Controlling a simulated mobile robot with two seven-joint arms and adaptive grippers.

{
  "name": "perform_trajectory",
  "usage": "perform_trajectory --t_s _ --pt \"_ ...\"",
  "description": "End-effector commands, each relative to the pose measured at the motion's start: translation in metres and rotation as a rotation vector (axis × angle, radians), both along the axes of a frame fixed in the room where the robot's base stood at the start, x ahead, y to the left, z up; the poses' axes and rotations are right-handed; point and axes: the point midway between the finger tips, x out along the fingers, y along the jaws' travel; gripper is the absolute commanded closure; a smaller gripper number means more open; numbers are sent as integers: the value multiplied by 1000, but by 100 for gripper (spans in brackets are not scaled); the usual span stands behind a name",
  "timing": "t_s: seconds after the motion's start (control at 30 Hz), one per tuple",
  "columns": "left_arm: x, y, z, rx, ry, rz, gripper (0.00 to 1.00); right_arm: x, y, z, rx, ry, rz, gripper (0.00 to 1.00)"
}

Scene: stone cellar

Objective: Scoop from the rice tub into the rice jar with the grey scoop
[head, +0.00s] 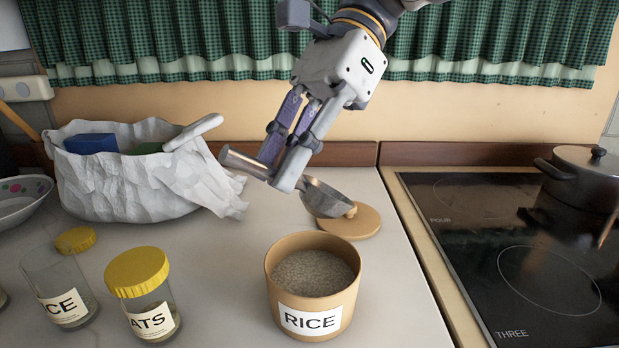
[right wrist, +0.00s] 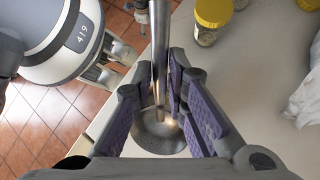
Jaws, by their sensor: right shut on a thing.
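My right gripper (head: 283,168) is shut on the handle of the grey scoop (head: 327,198). The handle's end sticks out to the left of the fingers, and the bowl is on the right, above or near a round wooden lid (head: 350,223). The scoop's bowl also shows in the right wrist view (right wrist: 158,135); I cannot tell whether it holds rice. The rice tub (head: 312,323) is full of grains and stands open in front of the scoop. The rice jar (head: 62,300) is clear glass at the left with a little in its bottom.
A yellow-lidded oats jar (head: 150,305) stands between jar and tub. A loose yellow lid (head: 75,240) shows behind the rice jar. A white crumpled bag (head: 125,185) is at the back left. A cooktop (head: 520,250) with a pot (head: 580,180) is at right.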

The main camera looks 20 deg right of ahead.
Motion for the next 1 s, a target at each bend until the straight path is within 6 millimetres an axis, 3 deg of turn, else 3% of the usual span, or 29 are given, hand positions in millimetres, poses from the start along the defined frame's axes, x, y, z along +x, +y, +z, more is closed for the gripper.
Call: perform_trajectory --t_s 0.17,1.0 --pt "-1 0 0 0 3 1 26 0 2 -4 18 9 -24 100" --pt "-1 0 0 0 2 0 26 1 -4 -100 15 5 -21 100"
